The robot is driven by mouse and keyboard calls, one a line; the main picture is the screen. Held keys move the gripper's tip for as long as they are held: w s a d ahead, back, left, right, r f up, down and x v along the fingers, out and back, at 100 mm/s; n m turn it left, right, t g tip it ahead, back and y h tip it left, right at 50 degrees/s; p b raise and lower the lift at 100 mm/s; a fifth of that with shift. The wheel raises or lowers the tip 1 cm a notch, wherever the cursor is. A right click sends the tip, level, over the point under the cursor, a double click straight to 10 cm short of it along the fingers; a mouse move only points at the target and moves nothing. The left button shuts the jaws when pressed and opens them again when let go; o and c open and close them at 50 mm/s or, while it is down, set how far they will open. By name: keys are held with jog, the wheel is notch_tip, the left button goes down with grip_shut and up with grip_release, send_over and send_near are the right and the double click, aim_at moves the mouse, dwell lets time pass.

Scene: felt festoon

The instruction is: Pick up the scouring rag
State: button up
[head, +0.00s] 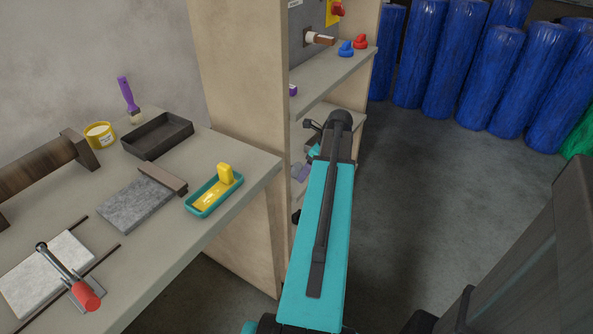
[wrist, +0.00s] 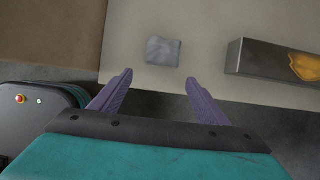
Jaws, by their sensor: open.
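A small grey folded cloth, which looks like the scouring rag (wrist: 164,51), lies on a pale shelf surface (wrist: 205,20) near its front edge in the wrist view. My gripper (wrist: 159,77) is open, its two purple fingers spread apart and empty. The rag lies just beyond the fingertips, roughly between their lines, and they do not appear to touch it. In the head view my gripper (head: 301,172) is small and partly hidden by my arm, at the lower shelf of the wooden cabinet. I cannot make out the rag in that view.
A dark box (wrist: 270,62) with a yellow item stands right of the rag. A brown panel (wrist: 50,30) borders the shelf on the left. In the head view, a workbench (head: 165,240) with several tools is left, and blue rolls (head: 490,75) stand at the back right.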

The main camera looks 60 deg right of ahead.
aim_at(296, 164)
jog(key=shift+w, duration=0.25)
jog(key=shift+w, duration=2.4)
jog(key=shift+w+f, duration=0.2)
jog(key=shift+f, duration=0.35)
jog(key=c, duration=1.1)
jog(key=shift+r, duration=0.1)
jog(key=shift+c, duration=0.2)
